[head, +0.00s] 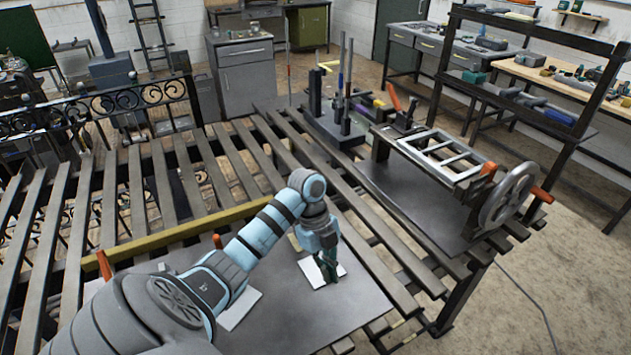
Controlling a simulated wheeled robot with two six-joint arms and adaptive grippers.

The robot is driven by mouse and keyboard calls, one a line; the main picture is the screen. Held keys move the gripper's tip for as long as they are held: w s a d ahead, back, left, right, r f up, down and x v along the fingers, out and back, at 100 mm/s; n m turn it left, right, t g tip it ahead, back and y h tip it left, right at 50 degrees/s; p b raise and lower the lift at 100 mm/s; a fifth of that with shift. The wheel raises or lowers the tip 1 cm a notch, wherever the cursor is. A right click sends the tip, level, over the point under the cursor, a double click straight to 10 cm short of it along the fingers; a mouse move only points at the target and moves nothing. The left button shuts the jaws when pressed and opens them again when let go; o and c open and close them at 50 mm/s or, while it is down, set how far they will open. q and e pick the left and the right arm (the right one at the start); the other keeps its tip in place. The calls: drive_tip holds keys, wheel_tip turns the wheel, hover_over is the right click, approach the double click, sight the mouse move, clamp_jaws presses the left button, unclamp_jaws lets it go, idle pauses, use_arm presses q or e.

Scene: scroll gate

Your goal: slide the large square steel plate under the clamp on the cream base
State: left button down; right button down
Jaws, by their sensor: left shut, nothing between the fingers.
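My left gripper (328,272) is shut with nothing between its fingers. It points down at a pale, flat, roughly square plate (317,268) on a dark grey sheet (330,313); I cannot tell whether the fingertips touch it. A second pale plate (240,309) lies to the left, partly hidden by my left arm. Two orange handles (104,265) (217,241) stand beside the yellow bar; their lower parts are hidden. I cannot clearly make out which piece is the cream base or its clamp. My right gripper is not in view.
The slatted table (150,190) has gaps between its bars. A yellow bar (180,233) crosses it behind my arm. A bench machine with a handwheel (507,195) and pale frame (435,155) stands at the right. Upright tools (342,95) stand at the back. The sheet's right part is clear.

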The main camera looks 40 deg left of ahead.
sight(319, 290)
use_arm(q)
drive_tip(key=x, duration=0.9)
drive_tip(key=shift+s, duration=0.15)
drive_tip(key=a, duration=0.3)
drive_tip(key=shift+w+a+r, duration=0.15)
drive_tip(key=shift+w+a, duration=0.05)
drive_tip(key=shift+a, duration=0.45)
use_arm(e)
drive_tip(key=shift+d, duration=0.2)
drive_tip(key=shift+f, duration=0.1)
use_arm(q)
drive_tip(key=shift+w+a+b, duration=0.1)
drive_tip(key=shift+a+b, duration=0.2)
drive_tip(key=shift+w+a+b, duration=0.1)
drive_tip(key=shift+a+b, duration=0.35)
drive_tip(key=shift+a, duration=0.6)
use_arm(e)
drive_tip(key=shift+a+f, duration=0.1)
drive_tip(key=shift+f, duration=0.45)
